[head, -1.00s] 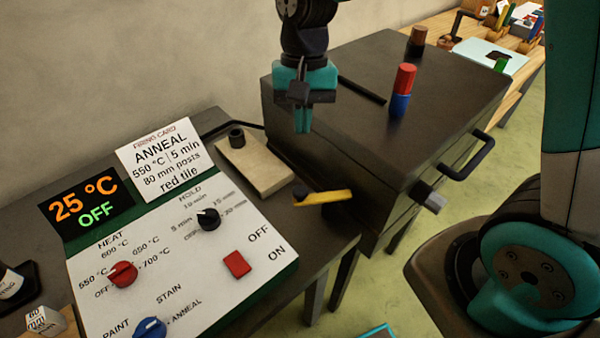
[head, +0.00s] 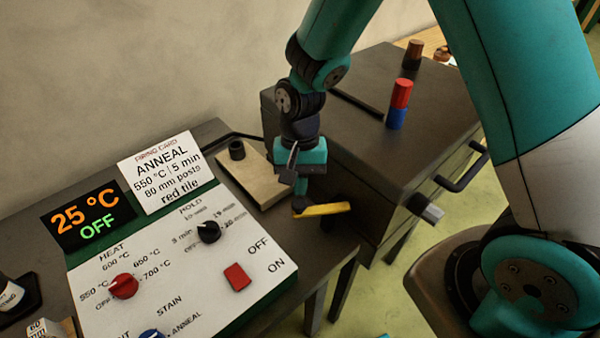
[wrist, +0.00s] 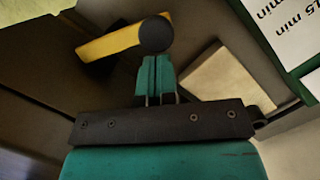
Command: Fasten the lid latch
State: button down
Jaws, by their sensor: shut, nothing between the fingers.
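The lid latch looks like a yellow lever (head: 325,210) on the near left side of the dark kiln box (head: 350,165), below its lid. It lies roughly level, with a dark round knob at its left end. In the wrist view the yellow lever (wrist: 108,42) and the round dark knob (wrist: 156,34) show just past the fingertips. My gripper (head: 300,198) is shut and empty, pointing down at the lever's left end. The gripper also shows in the wrist view (wrist: 156,62), its tips beside the knob. I cannot tell whether they touch it.
The control panel (head: 180,250) with knobs and a red switch (head: 237,277) lies left of the lever. A pale board (head: 258,178) is behind my gripper. Red and blue cylinders (head: 400,95) and a dark rod stand or lie on the lid. A handle (head: 465,170) juts out at right.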

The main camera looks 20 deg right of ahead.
aim_at(300, 206)
jog(key=shift+s+a+n, duration=0.3)
jog(key=shift+s+n, duration=0.05)
jog(key=shift+n, duration=0.45)
jog(key=s+n, duration=0.1)
jog(key=n, duration=0.1)
jog(key=s+a+n+h+p, duration=0.1)
jog(key=shift+n, duration=0.4)
jog(key=shift+s, duration=0.3)
jog(key=shift+r, duration=0.1)
dwell(0.6)
jog(key=p+v, duration=0.9)
jog(key=v, duration=0.1)
jog(key=shift+a, duration=0.2)
